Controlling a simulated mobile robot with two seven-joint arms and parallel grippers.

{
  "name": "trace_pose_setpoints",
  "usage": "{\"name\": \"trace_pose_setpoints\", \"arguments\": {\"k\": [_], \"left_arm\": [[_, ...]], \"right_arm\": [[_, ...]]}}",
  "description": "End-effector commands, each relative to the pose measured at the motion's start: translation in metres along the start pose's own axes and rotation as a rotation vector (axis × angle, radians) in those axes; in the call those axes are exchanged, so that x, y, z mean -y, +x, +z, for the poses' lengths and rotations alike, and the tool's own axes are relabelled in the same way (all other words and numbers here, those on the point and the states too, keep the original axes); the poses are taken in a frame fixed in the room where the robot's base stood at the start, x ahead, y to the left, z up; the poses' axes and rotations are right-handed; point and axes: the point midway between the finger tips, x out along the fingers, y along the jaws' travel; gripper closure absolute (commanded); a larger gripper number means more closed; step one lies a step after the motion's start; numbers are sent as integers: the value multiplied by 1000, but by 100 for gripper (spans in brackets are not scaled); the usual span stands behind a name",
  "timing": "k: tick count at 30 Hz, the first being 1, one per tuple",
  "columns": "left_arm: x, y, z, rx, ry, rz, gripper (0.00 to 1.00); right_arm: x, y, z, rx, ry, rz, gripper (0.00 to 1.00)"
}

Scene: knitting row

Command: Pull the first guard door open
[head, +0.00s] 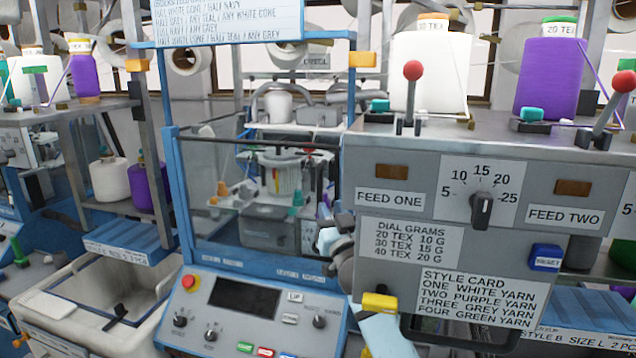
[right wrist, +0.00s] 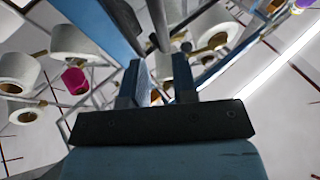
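The first guard door (head: 215,205) is a clear pane in a blue frame, in the middle of the head view. It stands across the front of the knitting machine and looks closed. Its handle I cannot make out. My right gripper (head: 329,240) is at the door's right edge, in front of the grey feed panel's left side; whether it touches the door I cannot tell. In the right wrist view its two fingers (right wrist: 160,88) stand apart with a gap between them. A blue frame bar and a dark rod show beyond the fingertips. My left gripper is not in view.
The grey feed panel (head: 400,185) with knobs and red-tipped levers stands close to my right arm. A control panel (head: 250,315) lies below the door. A white bin (head: 80,290) and a yarn rack are at left.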

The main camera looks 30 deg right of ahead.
Motion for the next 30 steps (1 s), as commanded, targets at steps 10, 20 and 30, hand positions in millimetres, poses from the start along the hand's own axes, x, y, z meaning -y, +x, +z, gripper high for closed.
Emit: {"name": "trace_pose_setpoints", "arguments": {"k": [10,20,30], "left_arm": [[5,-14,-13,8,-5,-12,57],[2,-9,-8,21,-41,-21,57],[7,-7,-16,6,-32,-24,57]], "right_arm": [[0,65,-1,2,-1,0,74],[0,79,1,1,0,-1,74],[0,78,1,1,0,-1,100]]}}
